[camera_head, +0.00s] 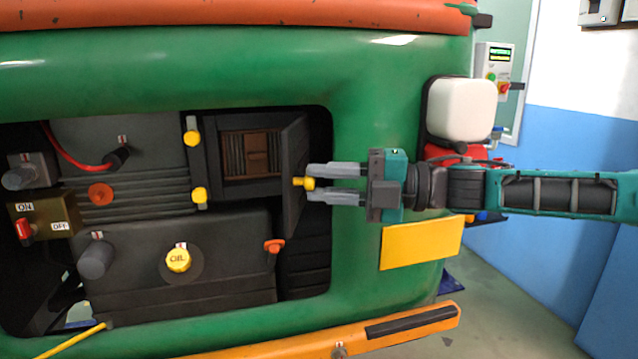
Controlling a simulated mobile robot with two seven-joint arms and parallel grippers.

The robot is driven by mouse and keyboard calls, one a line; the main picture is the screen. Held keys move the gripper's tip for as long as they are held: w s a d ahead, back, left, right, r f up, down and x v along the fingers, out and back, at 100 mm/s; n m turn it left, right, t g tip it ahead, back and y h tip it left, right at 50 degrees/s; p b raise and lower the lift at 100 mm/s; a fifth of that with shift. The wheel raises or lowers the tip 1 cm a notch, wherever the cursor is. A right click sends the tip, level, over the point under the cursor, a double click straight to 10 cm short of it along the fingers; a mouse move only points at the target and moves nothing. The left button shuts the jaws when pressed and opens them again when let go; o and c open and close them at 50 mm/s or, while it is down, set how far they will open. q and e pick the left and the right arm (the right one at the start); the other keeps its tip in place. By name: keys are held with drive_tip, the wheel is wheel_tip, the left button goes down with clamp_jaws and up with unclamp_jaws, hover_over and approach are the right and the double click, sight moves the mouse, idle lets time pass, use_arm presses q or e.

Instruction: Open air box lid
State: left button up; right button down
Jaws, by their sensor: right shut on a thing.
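The air box (210,160) sits at the upper right of the engine bay in the rickshaw's green rear. Its dark lid (293,215) is swung out on its right side, and the brown slatted filter (240,158) inside shows. My right gripper (312,183) reaches in from the right. Its grey fingers are shut on the yellow knob (300,183) on the lid. Two yellow latches, the upper one (192,138) and the lower one (199,195), are on the box's left side. My left gripper is not in view.
A yellow OIL cap (178,259), an orange plug (274,246) and an ON/OFF switch box (42,220) are in the bay. The green body frames the opening. A white tank (461,108) stands above my right arm, and an orange bumper (330,338) runs below.

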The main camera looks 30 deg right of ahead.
drive_tip(key=shift+s+d+n+g+y+b, duration=0.15)
drive_tip(key=shift+d+n+g+y+b, duration=0.35)
drive_tip(key=shift+d+g+b, duration=0.25)
drive_tip(key=shift+s+d+n+g+y+b, duration=0.15)
drive_tip(key=shift+d+n+g+y+b, duration=0.25)
drive_tip(key=shift+d+n+g+b, duration=0.3)
drive_tip(key=c, duration=0.9)
unclamp_jaws()
drive_tip(key=shift+a, duration=0.1)
